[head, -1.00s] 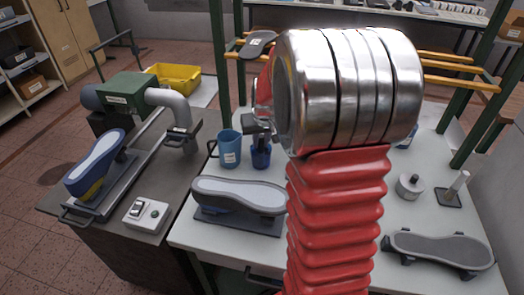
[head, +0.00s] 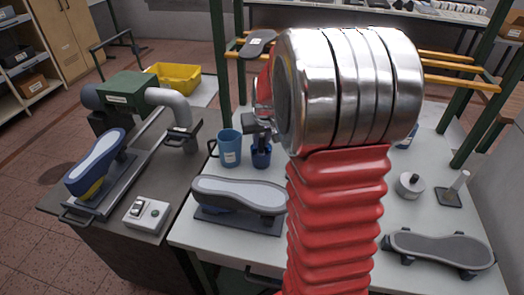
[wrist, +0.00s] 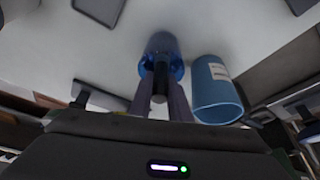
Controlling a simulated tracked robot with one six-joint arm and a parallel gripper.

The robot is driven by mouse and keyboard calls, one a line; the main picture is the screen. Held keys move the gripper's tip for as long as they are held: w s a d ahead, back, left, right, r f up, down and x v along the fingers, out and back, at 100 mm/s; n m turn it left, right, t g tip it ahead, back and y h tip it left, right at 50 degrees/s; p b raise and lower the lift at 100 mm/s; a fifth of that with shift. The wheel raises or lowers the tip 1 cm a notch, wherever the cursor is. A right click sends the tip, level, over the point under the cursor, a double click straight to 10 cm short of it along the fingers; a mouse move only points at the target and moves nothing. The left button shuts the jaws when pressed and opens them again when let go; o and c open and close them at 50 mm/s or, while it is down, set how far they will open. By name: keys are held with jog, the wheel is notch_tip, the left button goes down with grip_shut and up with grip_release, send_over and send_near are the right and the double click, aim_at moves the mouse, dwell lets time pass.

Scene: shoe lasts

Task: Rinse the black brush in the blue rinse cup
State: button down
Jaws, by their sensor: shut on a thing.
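In the wrist view my gripper (wrist: 160,98) is shut on the black brush (wrist: 160,76), a dark shape between the fingers.
The lighter blue mug (head: 229,148) with a label stands close on the left. A grey-topped shoe last (head: 238,194) lies in front of the cup. A dark sole form (head: 438,250) and a round metal piece (head: 410,185) are at the right. A rack with orange bars (head: 455,66) stands behind.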

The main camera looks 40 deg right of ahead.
jog(key=shift+r, duration=0.1)
jog(key=shift+r, duration=5.2)
notch_tip(320, 180, up, 4)
dwell(0.6)
